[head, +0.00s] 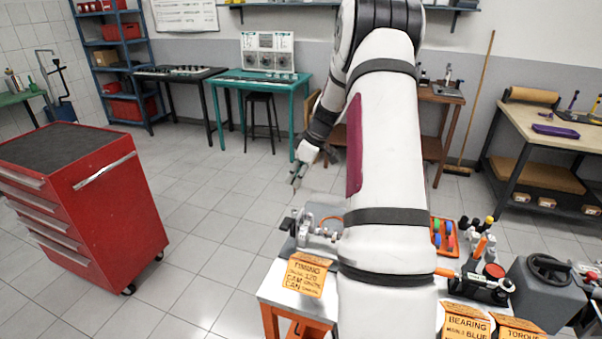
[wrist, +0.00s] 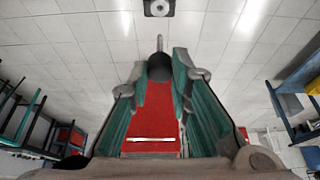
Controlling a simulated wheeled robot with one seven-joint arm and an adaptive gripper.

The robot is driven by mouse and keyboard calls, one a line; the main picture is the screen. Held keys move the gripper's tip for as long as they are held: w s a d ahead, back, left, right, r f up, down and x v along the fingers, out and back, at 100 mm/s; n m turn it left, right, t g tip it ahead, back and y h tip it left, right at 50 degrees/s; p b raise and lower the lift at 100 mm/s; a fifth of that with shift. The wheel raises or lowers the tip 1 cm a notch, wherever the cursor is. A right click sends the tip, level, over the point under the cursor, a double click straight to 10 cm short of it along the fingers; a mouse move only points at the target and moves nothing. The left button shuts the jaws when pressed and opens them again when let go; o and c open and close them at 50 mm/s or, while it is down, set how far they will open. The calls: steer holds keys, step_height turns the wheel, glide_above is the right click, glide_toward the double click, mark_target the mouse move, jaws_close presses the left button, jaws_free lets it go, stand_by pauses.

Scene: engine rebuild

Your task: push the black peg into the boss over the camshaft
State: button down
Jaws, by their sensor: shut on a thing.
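My gripper (wrist: 158,75) is shut on the black peg (wrist: 158,67), held between the green-lined fingers in the wrist view. A thin grey tip stands out beyond the peg's dark body. In the head view my gripper (head: 298,178) is in the air, left of my large white arm and above the bench's left end. The peg is too small to make out there. Grey metal parts (head: 312,230) sit on the bench below the gripper. I cannot pick out the boss or camshaft among them. A small dark square part with a pale round centre (wrist: 158,7) lies beyond the peg tip.
My arm hides the middle of the bench (head: 275,287). A tray of coloured parts (head: 443,236) and a grey container (head: 545,290) are on the right. A red tool cabinet (head: 85,190) stands left, with open floor between.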

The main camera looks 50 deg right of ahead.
steer(key=b, duration=0.2)
glide_above(293, 210)
steer(key=shift+f, duration=2.75)
steer(key=shift+s+d+f, duration=0.25)
steer(key=shift+s+d, duration=0.05)
steer(key=shift+s, duration=0.15)
steer(key=shift+s+p, duration=0.1)
steer(key=shift+p, duration=0.25)
steer(key=shift+f, duration=2.1)
steer(key=c, duration=1.7)
jaws_free()
steer(key=shift+r, duration=0.3)
steer(key=shift+r, duration=0.35)
steer(key=shift+r+p, duration=0.6)
steer(key=shift+r, duration=0.3)
